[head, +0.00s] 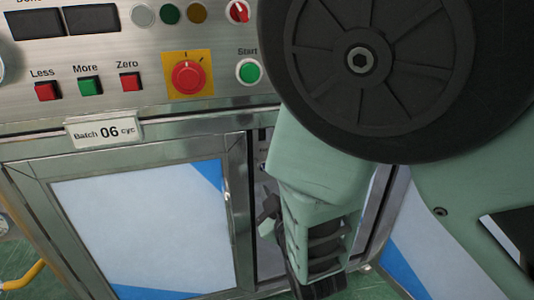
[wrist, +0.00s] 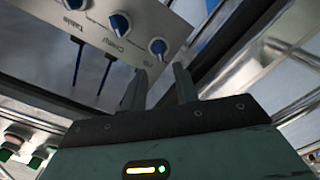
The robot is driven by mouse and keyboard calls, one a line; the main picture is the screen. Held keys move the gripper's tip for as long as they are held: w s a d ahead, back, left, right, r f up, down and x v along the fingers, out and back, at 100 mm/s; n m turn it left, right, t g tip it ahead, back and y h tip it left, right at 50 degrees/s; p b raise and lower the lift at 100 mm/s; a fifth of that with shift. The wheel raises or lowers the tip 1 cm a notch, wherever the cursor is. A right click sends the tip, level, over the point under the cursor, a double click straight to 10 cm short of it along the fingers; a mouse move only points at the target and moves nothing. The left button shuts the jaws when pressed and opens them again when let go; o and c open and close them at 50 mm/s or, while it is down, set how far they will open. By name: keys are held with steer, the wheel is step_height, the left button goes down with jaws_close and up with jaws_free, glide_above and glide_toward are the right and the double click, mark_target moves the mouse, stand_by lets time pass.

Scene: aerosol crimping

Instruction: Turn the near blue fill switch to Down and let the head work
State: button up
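A middle blue switch (wrist: 119,23) and another by the word Table (wrist: 72,3) sit farther up-left. My gripper (wrist: 161,72) is open, with its two dark fingers apart and nothing visible between them. The nearest switch appears just beyond the fingertips, near the gap; contact does not show. In the head view my arm hides the switches.
The head view shows the front panel with a red rotary knob on a yellow plate (head: 188,78), a green Start button (head: 249,71), Less, More and Zero buttons, and a Batch 06 cyc plate (head: 104,132). A metal-framed cabinet door (head: 140,225) is below. Metal frame bars (wrist: 250,50) lie right of my fingers.

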mark_target(265, 170)
steer(key=shift+b+x, duration=0.7)
steer(key=shift+x, duration=2)
jaws_close()
